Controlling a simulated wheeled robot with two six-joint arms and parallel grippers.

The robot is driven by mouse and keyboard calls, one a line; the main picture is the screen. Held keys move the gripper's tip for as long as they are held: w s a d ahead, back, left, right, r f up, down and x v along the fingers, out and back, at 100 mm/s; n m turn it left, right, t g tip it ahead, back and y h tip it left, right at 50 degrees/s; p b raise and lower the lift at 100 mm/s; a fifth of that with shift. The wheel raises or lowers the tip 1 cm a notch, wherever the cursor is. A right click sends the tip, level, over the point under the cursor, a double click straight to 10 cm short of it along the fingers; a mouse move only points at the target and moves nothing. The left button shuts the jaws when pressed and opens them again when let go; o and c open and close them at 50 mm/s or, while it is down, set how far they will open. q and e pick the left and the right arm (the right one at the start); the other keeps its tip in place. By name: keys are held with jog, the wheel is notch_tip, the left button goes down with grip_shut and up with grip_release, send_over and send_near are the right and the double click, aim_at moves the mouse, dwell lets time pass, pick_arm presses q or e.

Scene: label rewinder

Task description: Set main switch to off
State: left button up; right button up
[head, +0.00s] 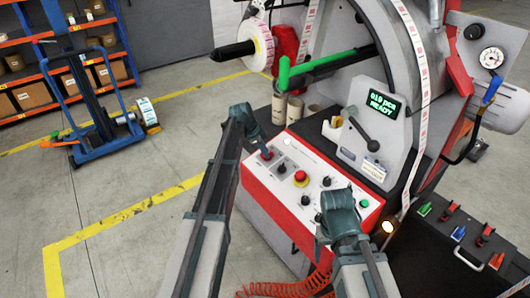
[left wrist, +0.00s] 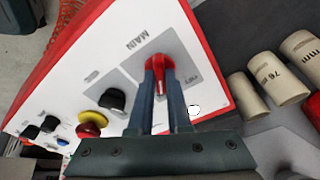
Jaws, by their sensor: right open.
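The red main switch (left wrist: 158,68) is on a grey plate marked MAIN on the white panel. It also shows in the head view (head: 267,155) at the panel's far left corner. My left gripper (head: 262,147) is down at the switch. In the left wrist view its two fingers (left wrist: 160,90) stand on either side of the red knob and appear closed on it. The fingers hide part of the knob, and I cannot tell its setting. My right gripper (head: 342,232) is open and empty above the panel's near right part.
The control panel (head: 258,183) also carries a red emergency stop on yellow (head: 300,177) and several black knobs. Cardboard cores (left wrist: 250,95) stand beside it. A green bar (head: 325,63) and the display (head: 383,103) are behind. A red coiled hose (head: 290,287) hangs in front.

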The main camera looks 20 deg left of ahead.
pick_arm(q)
grip_shut()
jog(key=shift+n, duration=0.3)
jog(key=n, duration=0.4)
jog(key=shift+s+n+t, duration=0.1)
jog(key=shift+n+t, duration=0.2)
jog(key=shift+n, duration=0.1)
jog(key=n+y, duration=0.1)
jog(key=n, duration=0.5)
jog(key=shift+n, duration=0.6)
jog(key=o, duration=0.6)
grip_release()
